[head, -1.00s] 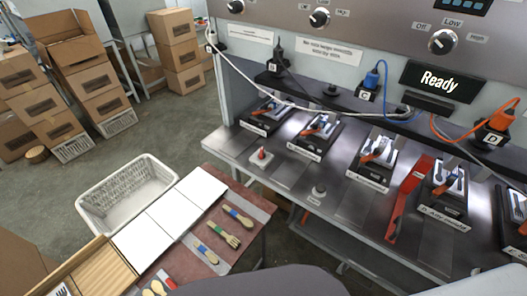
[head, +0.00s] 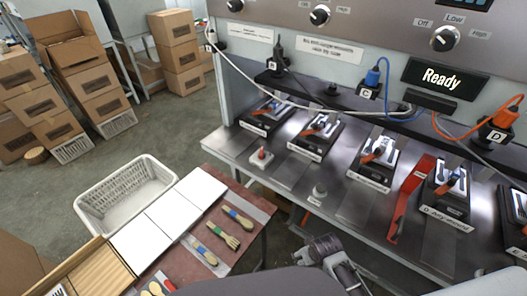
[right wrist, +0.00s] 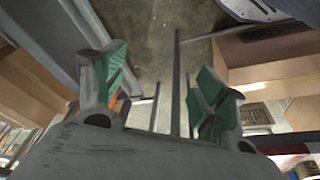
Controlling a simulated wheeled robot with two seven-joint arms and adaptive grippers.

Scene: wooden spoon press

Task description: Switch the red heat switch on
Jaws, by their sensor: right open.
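A small red-topped control (head: 261,155) sits on a pale base at the left front of the metal bench. A grey knob-like control (head: 319,190) stands on the bench's front part. Knobs marked Off, Low and High are on the panel above, including one at the right (head: 443,39). I cannot tell for sure which is the red heat switch. My right gripper (head: 322,248) is at the bottom of the head view, in front of the bench and apart from these controls. In the right wrist view its green-padded fingers (right wrist: 160,76) are spread and empty. My left gripper is out of view.
Several press stations with orange-handled levers line the metal bench (head: 232,143). A long red bar (head: 401,210) lies between two stations. A cable crosses the bench's back. A white basket (head: 88,195) and a table with spoons and a fork are at left; open floor lies behind.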

